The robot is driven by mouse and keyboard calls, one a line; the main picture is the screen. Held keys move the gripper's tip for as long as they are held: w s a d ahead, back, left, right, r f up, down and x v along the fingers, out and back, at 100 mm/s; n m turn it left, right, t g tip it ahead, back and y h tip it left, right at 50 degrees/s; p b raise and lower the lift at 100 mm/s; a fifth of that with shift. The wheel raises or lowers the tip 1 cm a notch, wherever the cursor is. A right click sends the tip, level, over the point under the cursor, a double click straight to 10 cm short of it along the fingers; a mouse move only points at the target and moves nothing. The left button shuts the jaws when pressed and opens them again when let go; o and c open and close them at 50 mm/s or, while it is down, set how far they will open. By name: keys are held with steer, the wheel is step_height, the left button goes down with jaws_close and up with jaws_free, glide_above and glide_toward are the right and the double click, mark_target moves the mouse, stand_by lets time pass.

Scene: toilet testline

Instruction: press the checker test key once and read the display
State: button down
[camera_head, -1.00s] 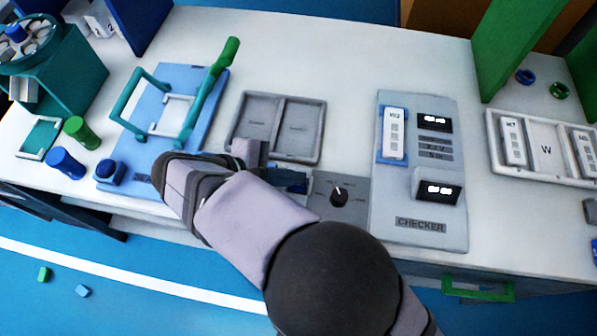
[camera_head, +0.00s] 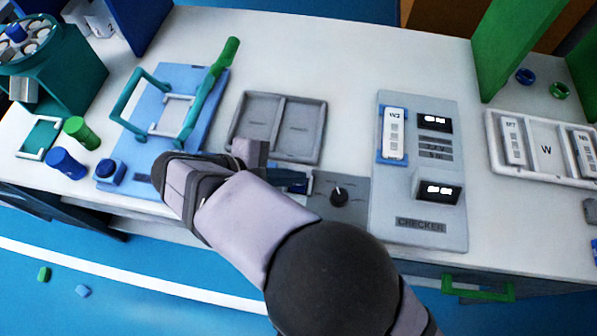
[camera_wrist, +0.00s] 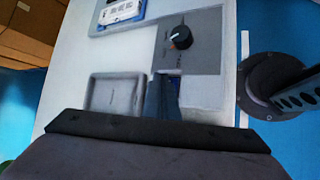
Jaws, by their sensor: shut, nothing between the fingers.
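I cannot make out a test key for certain. My gripper (camera_head: 290,178) is shut and empty left of the checker, near the dial panel, partly hidden by my arm. The module also shows at the top (camera_wrist: 122,10).
A dial panel (camera_head: 352,215) with a black knob (camera_head: 338,195) adjoins the checker. A grey two-pocket tray (camera_head: 322,130) lies behind my gripper. A blue fixture with a green handle (camera_head: 230,52) stands left. A white module tray (camera_head: 490,130) lies right.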

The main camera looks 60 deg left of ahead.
mark_target(293, 187)
steer(key=shift+f, duration=0.15)
steer(key=shift+f, duration=0.3)
steer(key=shift+f, duration=0.35)
stand_by(1.2)
steer(key=shift+r, duration=0.1)
steer(key=shift+r+p, duration=0.65)
steer(key=shift+r, duration=0.05)
step_height(293, 187, up, 5)
steer(key=p, duration=0.4)
steer(key=shift+p, duration=0.3)
stand_by(0.7)
